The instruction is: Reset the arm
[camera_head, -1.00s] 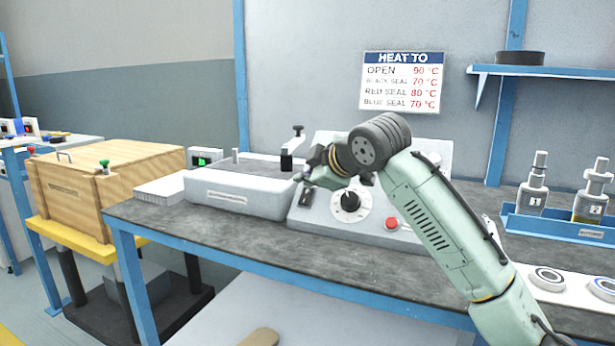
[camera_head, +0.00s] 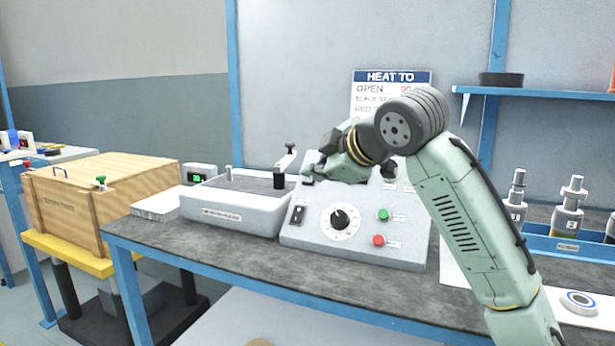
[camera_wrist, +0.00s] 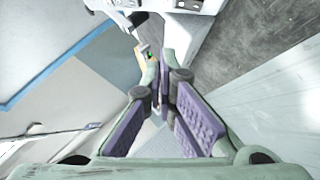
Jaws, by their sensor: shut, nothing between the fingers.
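My arm is pale green with a dark ribbed wrist and stands in front of the bench. My gripper (camera_head: 312,176) points left in the head view, in front of the upper part of the control panel (camera_head: 408,245). In the wrist view my gripper (camera_wrist: 159,72) shows its purple-padded fingers drawn together at the tips, with nothing held. The panel has a dial (camera_head: 340,219), a green button (camera_head: 384,214) and a red button (camera_head: 378,240).
A grey box-shaped unit (camera_head: 228,215) with a lever stands left of the panel on the dark bench (camera_head: 235,257). A wooden crate (camera_head: 80,210) is at the left.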

